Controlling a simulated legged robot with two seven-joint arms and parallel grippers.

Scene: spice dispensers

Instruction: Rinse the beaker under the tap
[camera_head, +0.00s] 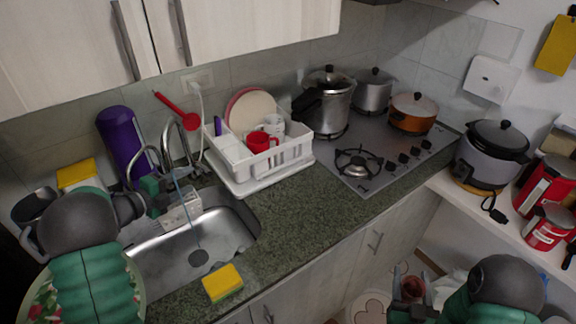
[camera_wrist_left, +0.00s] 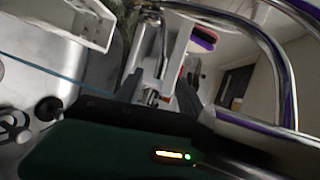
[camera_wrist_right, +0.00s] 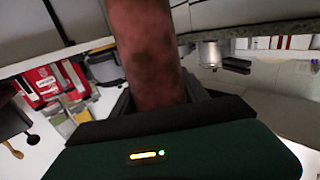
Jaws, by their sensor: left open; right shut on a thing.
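The beaker, a reddish-brown, stained cylinder, is in my right gripper (camera_head: 408,290), low at the right of the head view. In the right wrist view the beaker (camera_wrist_right: 147,50) rises between the closed fingers; its opening is hard to make out. The chrome tap (camera_head: 178,150) stands behind the sink (camera_head: 160,258). A thin blue line like a water stream (camera_head: 187,215) runs from the tap area down to the drain. My left gripper (camera_head: 165,188) is open beside the tap. In the left wrist view metal tap parts (camera_wrist_left: 160,65) show between and beyond its fingers; contact is unclear.
A white caddy (camera_head: 182,213) sits at the sink's back wall. A yellow sponge (camera_head: 222,283) lies on the front counter edge. A white dish rack (camera_head: 290,152) holds plates and a red mug right of the sink. The hob (camera_head: 375,165) with pots is further right.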

